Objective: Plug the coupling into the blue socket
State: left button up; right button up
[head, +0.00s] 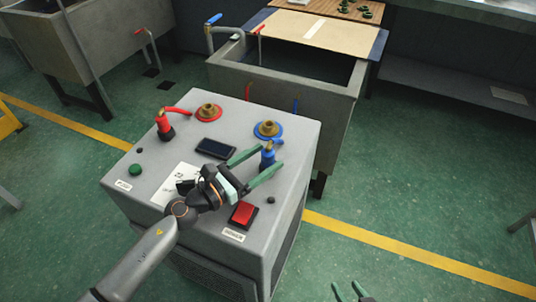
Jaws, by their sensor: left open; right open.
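The blue coupling (267,158), with a brass tip and a blue lever, stands upright on top of the grey machine. The blue socket (267,129), a blue ring around a brass fitting, is just behind it on the same top; the two look apart. My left gripper (272,158) reaches in from the left with its green fingers open, one on each side of the coupling. I cannot tell whether a finger touches it. My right gripper (350,292) is open and empty at the bottom edge, away from the machine, and partly cut off.
The machine top (165,150) also bears a red coupling (164,125), a red socket (208,112), a dark screen (215,148), a paper sheet (166,190), a green button (135,170) and a red switch (243,213). A grey sink (300,100) stands behind. The floor right is clear.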

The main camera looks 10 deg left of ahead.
pick_arm(q)
jog(key=x, duration=0.5)
jog(key=shift+c, duration=0.4)
jog(key=shift+a, duration=0.1)
grip_shut()
